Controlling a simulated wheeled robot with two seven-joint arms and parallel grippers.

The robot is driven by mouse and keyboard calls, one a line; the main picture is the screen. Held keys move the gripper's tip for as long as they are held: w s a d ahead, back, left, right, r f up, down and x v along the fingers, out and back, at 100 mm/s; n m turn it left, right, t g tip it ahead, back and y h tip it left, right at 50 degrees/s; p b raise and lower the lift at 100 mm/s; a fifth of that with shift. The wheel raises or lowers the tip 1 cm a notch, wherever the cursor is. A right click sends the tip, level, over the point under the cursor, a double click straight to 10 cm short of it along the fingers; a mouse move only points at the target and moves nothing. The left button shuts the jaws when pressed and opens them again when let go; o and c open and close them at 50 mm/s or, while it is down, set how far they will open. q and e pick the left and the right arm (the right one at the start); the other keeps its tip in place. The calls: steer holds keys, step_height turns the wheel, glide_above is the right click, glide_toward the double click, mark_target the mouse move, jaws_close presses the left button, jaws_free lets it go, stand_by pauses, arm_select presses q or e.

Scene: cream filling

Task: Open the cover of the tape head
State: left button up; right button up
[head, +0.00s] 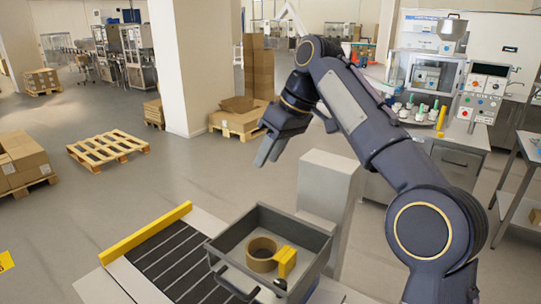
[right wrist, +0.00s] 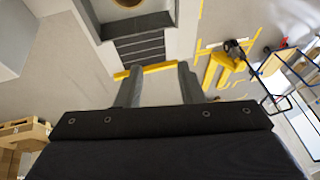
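A grey open-topped tray-like unit (head: 222,243) stands at the end of a dark slatted conveyor (head: 178,262) in the head view. Inside it are a brown tape roll (head: 261,254) and a yellow part (head: 287,262) beside the roll. I cannot tell which part is the cover or whether it is open. My right gripper (head: 270,152) hangs in the air above and behind the unit, well apart from it. In the right wrist view its two fingers (right wrist: 159,90) are spread with nothing between them. My left gripper shows in neither view.
A yellow rail (head: 146,234) runs along the conveyor's far edge. A grey post (head: 328,195) stands just behind the unit. Pallets (head: 107,148) and cartons (head: 238,115) stand farther back. A workbench (head: 455,160) with machines is at right. The floor at left is mostly free.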

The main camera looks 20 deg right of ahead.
steer(key=shift+c, duration=0.4)
jaws_close()
steer(key=c, duration=0.6)
jaws_free()
steer(key=shift+c, duration=0.2)
steer(key=o, duration=0.7)
